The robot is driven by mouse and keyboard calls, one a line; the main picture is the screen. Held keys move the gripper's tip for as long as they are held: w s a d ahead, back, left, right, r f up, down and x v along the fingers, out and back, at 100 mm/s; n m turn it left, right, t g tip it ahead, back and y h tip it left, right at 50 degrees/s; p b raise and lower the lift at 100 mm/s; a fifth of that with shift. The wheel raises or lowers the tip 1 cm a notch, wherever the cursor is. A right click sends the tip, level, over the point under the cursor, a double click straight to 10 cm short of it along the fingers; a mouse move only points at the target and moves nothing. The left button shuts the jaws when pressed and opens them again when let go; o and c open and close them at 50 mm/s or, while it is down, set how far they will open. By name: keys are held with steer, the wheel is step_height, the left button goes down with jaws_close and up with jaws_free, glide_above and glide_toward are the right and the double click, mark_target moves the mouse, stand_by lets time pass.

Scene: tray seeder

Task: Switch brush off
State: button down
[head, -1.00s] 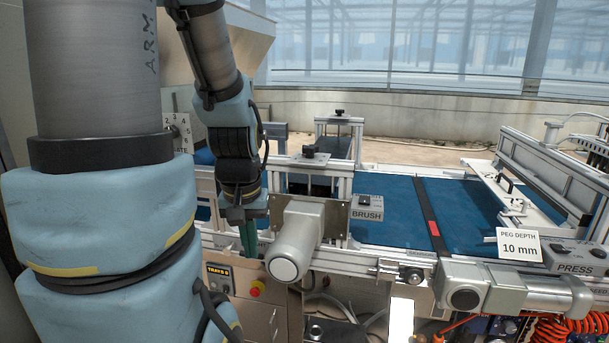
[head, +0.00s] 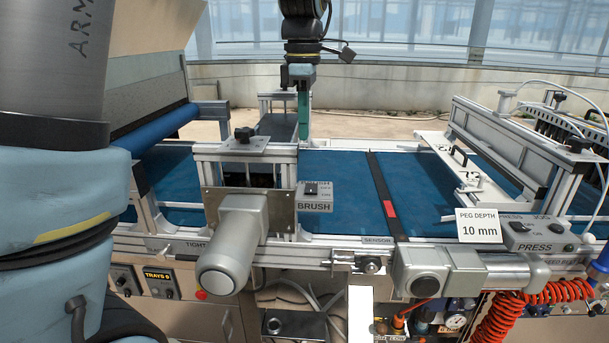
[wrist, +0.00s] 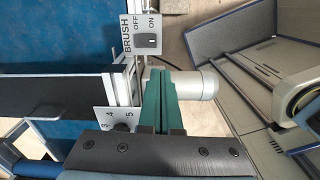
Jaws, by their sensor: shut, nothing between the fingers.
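The grey brush switch box (head: 314,205), lettered BRUSH, sits on the frame right of the brush motor in the head view. Its dark rocker switch (head: 311,189) is on top. The wrist view shows the box (wrist: 128,28) with OFF and ON marks and the rocker (wrist: 149,41); I cannot tell surely which side is pressed. My gripper (head: 304,137) has green fingers pointing down, shut and empty, above and behind the box in the head view. In the wrist view the gripper (wrist: 159,72) is apart from the box, below it in the picture.
The brush motor (head: 232,245) and its frame stand left of the box. A clamp knob (head: 245,135) sticks up from that frame. The blue belt (head: 335,165) runs behind the box. A press switch box (head: 535,236) and a peg depth sign (head: 479,226) stand to the right.

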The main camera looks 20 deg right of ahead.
mark_target(312, 192)
steer(key=shift+d+r+n, duration=0.3)
steer(key=shift+d, duration=0.2)
steer(key=shift+d+r+n, duration=0.3)
steer(key=shift+d, duration=0.2)
steer(key=shift+f, duration=0.1)
step_height(312, 192, down, 13)
steer(key=p, duration=0.3)
steer(key=shift+a, duration=0.1)
steer(key=shift+f+p, duration=0.3)
steer(key=shift+f, duration=0.15)
steer(key=shift+s+f+b, duration=0.1)
steer(key=shift+f+b, duration=0.2)
steer(key=shift+b, duration=0.2)
steer(key=shift+r+t, duration=0.1)
steer(key=shift+t, duration=0.2)
steer(key=shift+r, duration=0.1)
steer(key=shift+w+d+r+p, duration=0.3)
steer(key=shift+w+p, duration=0.25)
steer(key=shift+w, duration=0.1)
